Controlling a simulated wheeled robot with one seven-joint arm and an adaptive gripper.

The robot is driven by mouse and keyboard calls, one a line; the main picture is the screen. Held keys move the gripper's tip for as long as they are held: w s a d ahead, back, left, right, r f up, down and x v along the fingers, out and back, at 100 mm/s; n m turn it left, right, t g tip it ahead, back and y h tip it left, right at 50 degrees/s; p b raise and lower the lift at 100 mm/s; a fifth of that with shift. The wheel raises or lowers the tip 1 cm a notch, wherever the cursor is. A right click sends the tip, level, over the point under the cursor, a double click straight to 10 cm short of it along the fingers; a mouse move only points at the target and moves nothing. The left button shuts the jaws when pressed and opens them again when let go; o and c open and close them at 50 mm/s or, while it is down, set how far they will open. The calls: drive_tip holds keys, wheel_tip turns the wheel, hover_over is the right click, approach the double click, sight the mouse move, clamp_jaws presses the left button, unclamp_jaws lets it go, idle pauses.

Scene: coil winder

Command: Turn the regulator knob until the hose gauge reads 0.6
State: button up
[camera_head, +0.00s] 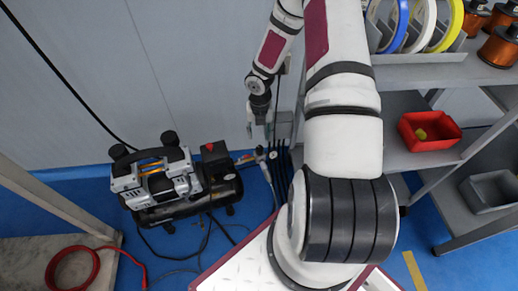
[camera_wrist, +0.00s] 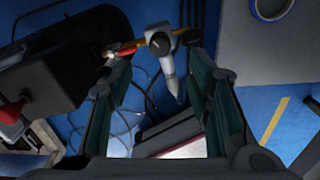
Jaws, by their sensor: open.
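My gripper (camera_head: 262,127) hangs open beside the grey wall, above the compressor's outlet line in the head view. In the wrist view my gripper (camera_wrist: 170,75) shows its two dark fingers wide apart, with nothing held. Between and beyond them is the regulator (camera_wrist: 168,66), with a pale tapered body and a round black part, perhaps the knob (camera_wrist: 160,43). It is apart from the fingers. The regulator (camera_head: 260,153) is small in the head view. A small pale round face, likely the hose gauge (camera_head: 273,155), is beside it; its reading is too small to tell.
The black compressor (camera_head: 178,183) stands on the blue floor to the left. Dark hoses hang near the outlet line. A red coiled hose (camera_head: 73,270) lies front left. A grey shelf (camera_head: 430,72) with a red bin (camera_head: 429,131) stands right.

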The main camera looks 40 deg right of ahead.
sight(260, 148)
wheel_tip(260, 148, down, 9)
drive_tip(key=b, duration=0.3)
drive_tip(key=shift+r, duration=0.1)
drive_tip(key=shift+c, duration=0.2)
clamp_jaws()
